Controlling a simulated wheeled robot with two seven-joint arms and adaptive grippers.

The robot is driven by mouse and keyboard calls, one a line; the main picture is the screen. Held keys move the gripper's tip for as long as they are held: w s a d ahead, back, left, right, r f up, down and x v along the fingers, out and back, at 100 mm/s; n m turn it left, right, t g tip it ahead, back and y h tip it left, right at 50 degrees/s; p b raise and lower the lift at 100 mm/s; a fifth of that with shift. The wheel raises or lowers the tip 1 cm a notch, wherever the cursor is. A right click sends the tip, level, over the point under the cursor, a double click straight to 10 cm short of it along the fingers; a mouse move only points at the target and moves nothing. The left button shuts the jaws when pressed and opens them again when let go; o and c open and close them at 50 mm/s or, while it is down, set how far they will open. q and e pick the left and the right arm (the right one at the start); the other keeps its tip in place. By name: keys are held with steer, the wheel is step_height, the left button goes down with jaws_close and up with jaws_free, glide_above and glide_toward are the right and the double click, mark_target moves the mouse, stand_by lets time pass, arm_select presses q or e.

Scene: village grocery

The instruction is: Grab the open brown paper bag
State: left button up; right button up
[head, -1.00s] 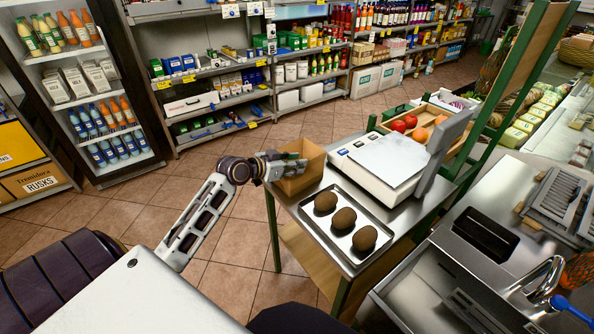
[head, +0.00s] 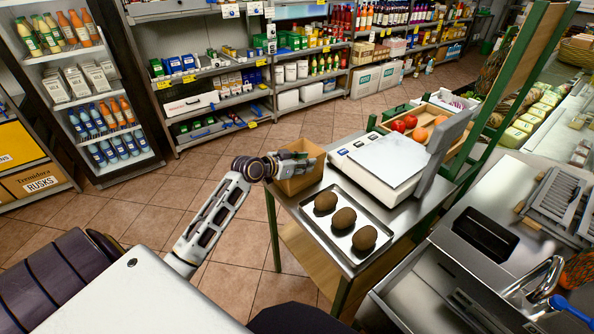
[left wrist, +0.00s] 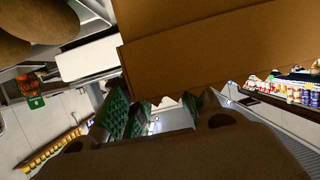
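The open brown paper bag (head: 297,183) stands upright at the left end of the metal counter, left of the scale. My left gripper (head: 296,160) is at the bag's top opening, its fingers overlapping the rim in the head view. In the left wrist view, the bag's brown wall (left wrist: 210,45) fills the upper part. I cannot tell whether a finger touches the bag. My right gripper is not in view.
A metal tray (head: 337,223) with three brown round items lies just in front of the bag. A white scale (head: 385,165) stands to the right, with a wooden fruit crate (head: 448,137) behind it. Floor tiles left of the counter are clear.

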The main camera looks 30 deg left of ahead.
arm_select(q)
steer(key=shift+w+d+f, duration=0.2)
steer(key=shift+w+f, duration=0.05)
steer(key=shift+w, duration=0.25)
jaws_close()
